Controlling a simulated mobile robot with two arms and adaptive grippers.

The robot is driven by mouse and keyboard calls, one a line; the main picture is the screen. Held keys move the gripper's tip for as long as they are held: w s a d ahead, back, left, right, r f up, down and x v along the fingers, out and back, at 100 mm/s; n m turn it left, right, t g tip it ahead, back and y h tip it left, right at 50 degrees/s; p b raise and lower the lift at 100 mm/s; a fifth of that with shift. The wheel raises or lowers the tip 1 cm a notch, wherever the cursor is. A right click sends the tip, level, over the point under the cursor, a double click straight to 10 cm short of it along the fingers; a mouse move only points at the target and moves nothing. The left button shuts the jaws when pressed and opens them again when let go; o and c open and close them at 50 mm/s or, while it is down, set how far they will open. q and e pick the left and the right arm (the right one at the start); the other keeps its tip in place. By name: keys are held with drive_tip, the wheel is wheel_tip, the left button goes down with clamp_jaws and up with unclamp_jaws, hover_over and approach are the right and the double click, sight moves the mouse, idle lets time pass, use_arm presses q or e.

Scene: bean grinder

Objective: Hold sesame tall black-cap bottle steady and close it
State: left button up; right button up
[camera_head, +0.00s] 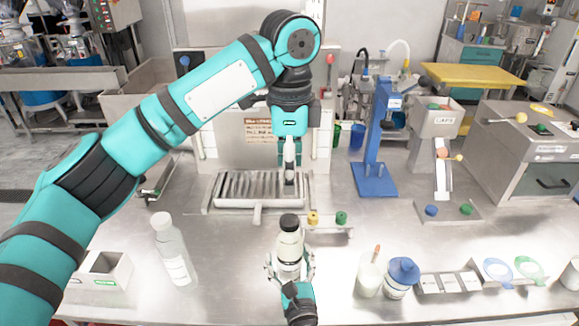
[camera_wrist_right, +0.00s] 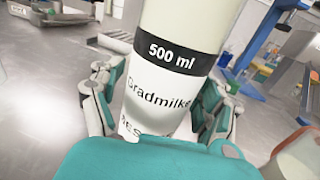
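The tall pale bottle (camera_head: 290,247) with a black cap (camera_head: 290,222) on its top stands upright at the front middle of the metal table. My right gripper (camera_head: 290,272) has its fingers around the bottle's lower body. In the right wrist view the bottle (camera_wrist_right: 165,75) sits between the two fingers of my right gripper (camera_wrist_right: 160,105), which appear to touch its sides. Its label reads "500 ml". My left gripper (camera_head: 290,172) points down above the grated tray, behind and above the bottle and apart from it. Its fingers show edge-on, so their opening is unclear.
A clear white-capped bottle (camera_head: 172,250) stands to the left, near an open metal box (camera_head: 100,272). A white cup (camera_head: 370,275) and a blue-lidded jar (camera_head: 402,280) stand to the right. Behind are the grated tray (camera_head: 222,200) and a blue stand (camera_head: 374,180).

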drive_tip(key=shift+o, duration=0.4)
drive_tip(key=shift+s+d, duration=0.1)
drive_tip(key=shift+s, duration=0.2)
drive_tip(key=s+d, duration=0.2)
drive_tip(key=s, duration=0.9)
drive_tip(key=shift+s+d+f, duration=0.1)
drive_tip(key=shift+s, duration=0.05)
